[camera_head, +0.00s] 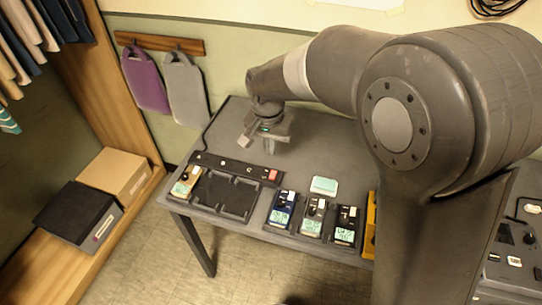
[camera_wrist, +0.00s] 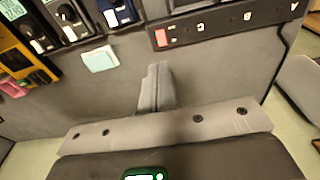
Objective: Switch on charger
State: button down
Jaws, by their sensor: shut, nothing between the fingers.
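A dark power strip (camera_head: 235,168) with several small white marks lies along the table, behind a black tray. A red switch (camera_head: 273,175) sits at its right end; the wrist view also shows this red switch (camera_wrist: 160,38) on the strip's near end. I cannot tell its position or whether it is lit. My gripper (camera_head: 245,141) is above the back of the table, behind the strip and apart from it. Its fingers (camera_wrist: 155,72) are together and empty, pointing toward the area beside the switch in the wrist view.
An empty black tray (camera_head: 225,195) lies in front of the strip. A yellow meter (camera_head: 187,181) stands left of it; blue (camera_head: 282,208), grey (camera_head: 313,215) and black (camera_head: 346,226) meters stand right. A pale teal pad (camera_head: 324,185) lies behind them. Bare tabletop surrounds my gripper.

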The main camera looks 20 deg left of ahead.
aim_at(274, 171)
jog(key=shift+s+r, duration=0.1)
jog(key=shift+r, duration=0.65)
jog(key=shift+w, duration=0.8)
jog(key=f, duration=0.4)
jog(key=w+f, duration=0.1)
jog(key=f, duration=0.4)
jog(key=w+f, duration=0.1)
jog(key=f, duration=0.3)
jog(key=shift+f, duration=0.4)
